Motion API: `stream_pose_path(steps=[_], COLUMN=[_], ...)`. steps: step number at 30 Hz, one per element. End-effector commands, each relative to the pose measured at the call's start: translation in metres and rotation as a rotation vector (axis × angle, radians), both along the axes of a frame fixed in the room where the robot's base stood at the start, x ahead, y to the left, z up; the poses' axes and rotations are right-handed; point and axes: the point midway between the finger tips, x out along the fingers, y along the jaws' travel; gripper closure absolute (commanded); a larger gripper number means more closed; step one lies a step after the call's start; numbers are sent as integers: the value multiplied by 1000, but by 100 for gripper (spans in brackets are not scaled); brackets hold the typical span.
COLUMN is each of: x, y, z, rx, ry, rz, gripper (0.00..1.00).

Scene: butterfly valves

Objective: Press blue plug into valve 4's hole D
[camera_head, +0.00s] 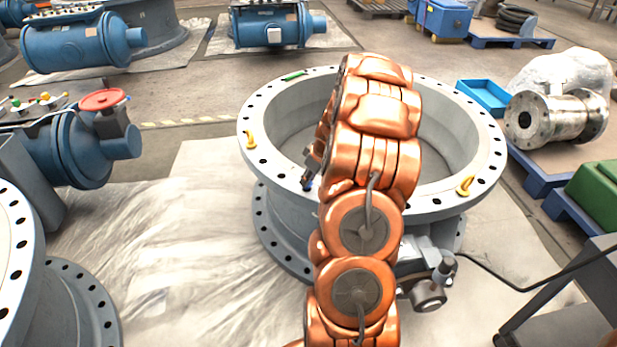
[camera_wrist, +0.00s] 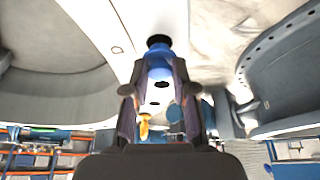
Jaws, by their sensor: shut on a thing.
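The large grey valve (camera_head: 268,108) fills the middle of the head view, its pale top flange ringed with dark bolt holes. My gripper (camera_head: 309,172) is over the near-left part of this flange, partly hidden by my copper-coloured arm. In the wrist view my gripper (camera_wrist: 160,76) is shut on the blue plug (camera_wrist: 160,64), which has a black end. The plug also shows as a small dark-blue spot in the head view (camera_head: 307,186). It is close to the flange; I cannot tell whether it touches or enters a hole. No valve number or hole letter is readable.
My arm crosses the valve's middle. A blue valve with a red handwheel (camera_head: 102,99) stands left.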

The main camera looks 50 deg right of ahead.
Motion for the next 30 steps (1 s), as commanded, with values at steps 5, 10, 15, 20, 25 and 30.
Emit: stream_pose_path(steps=[5, 10, 15, 20, 25, 30], x=[0, 0, 0, 0, 0, 0], y=[0, 0, 0, 0, 0, 0], z=[-5, -8, -11, -13, -12, -12], rx=[1, 1, 1, 0, 0, 0], ry=[0, 0, 0, 0, 0, 0], rz=[0, 0, 0, 0, 0, 0], gripper=[91, 91, 91, 91, 91, 91])
